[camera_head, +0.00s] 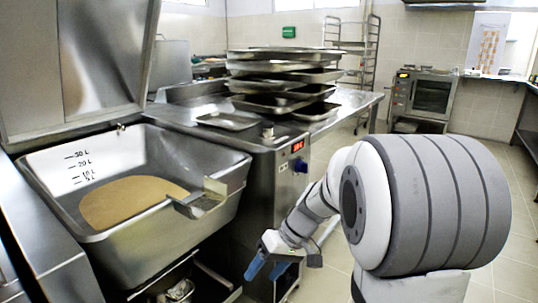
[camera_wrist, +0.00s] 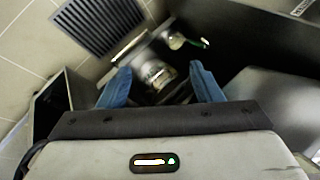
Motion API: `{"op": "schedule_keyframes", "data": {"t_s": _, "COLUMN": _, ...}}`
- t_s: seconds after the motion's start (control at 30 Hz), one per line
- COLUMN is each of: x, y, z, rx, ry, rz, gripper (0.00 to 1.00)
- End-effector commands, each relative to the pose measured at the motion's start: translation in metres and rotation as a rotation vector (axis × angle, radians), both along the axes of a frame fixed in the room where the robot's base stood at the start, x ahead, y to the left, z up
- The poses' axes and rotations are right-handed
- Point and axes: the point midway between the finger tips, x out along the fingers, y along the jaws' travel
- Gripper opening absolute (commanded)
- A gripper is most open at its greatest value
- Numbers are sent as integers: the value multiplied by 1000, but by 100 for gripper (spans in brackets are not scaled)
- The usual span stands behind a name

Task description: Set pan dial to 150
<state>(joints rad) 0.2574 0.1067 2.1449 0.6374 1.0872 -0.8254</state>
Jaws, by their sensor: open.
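The tilting pan (camera_head: 120,165) is a wide steel basin with litre marks on its inner wall and brown contents; its lid is raised. On the panel to its right is a red digital display (camera_head: 298,146), whose digits I cannot read for sure. A small blue dial (camera_head: 301,166) sits just below the display. My gripper (camera_head: 268,270), with blue fingers, is low in front of the panel, below the dial and apart from it. In the wrist view my gripper (camera_wrist: 160,78) is open, with nothing held between its fingers. The dial is not recognisable there.
Stacked steel trays (camera_head: 280,80) stand on the counter behind the panel. A lower shelf (camera_head: 205,275) with a metal item is under the pan. The wrist view shows a floor grate (camera_wrist: 100,22). An oven (camera_head: 422,95) stands farther back. Tiled floor is free at right.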

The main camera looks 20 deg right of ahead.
Motion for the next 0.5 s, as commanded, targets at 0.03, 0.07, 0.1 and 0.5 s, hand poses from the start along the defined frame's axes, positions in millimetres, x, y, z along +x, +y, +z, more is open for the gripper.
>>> {"op": "schedule_keyframes", "data": {"t_s": 0.03, "x": 28, "y": -10, "z": 20, "rx": 79, "ry": -44, "rz": 1, "gripper": 59}}
{"op": "schedule_keyframes", "data": {"t_s": 0.07, "x": 43, "y": -15, "z": 26, "rx": 125, "ry": -82, "rz": 5, "gripper": 59}}
{"op": "schedule_keyframes", "data": {"t_s": 0.1, "x": 64, "y": -24, "z": 34, "rx": 183, "ry": -140, "rz": 8, "gripper": 59}}
{"op": "schedule_keyframes", "data": {"t_s": 0.5, "x": 231, "y": -197, "z": 83, "rx": 396, "ry": -960, "rz": -120, "gripper": 59}}
